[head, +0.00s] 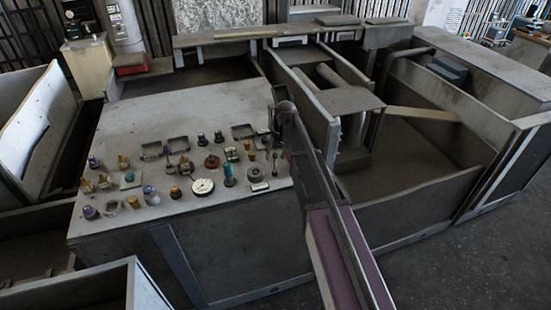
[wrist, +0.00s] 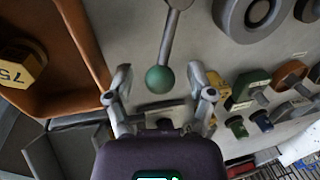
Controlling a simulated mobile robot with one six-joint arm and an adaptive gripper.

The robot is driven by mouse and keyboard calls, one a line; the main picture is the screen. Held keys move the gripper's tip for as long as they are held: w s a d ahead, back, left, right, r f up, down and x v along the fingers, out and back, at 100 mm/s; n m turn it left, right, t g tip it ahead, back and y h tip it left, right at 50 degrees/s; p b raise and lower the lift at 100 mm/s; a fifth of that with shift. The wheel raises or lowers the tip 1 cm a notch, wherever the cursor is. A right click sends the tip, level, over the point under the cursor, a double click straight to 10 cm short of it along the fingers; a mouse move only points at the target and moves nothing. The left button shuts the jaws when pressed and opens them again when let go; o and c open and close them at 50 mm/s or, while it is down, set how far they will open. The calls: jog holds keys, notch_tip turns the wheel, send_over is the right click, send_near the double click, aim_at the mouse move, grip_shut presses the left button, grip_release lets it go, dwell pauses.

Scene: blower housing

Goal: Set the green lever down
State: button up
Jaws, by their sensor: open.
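The green lever shows in the wrist view as a green ball knob (wrist: 160,79) on a grey stem, which runs up to a round grey end at the top edge. My gripper (wrist: 160,84) is open, with one finger on each side of the ball and a visible gap on both sides. Whether the lever stands upright or lies on the panel is unclear. In the head view my arm reaches over the right edge of the panel, and I cannot pick out the green lever or the fingertips there.
A pale sloping panel (head: 140,125) carries several knobs, small trays and a white round gauge (head: 203,187). In the wrist view an orange-brown tray (wrist: 88,45) with a yellow hexagonal piece (wrist: 22,68) lies left. A grey ring (wrist: 255,14) and several coloured knobs are at right.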

grip_shut()
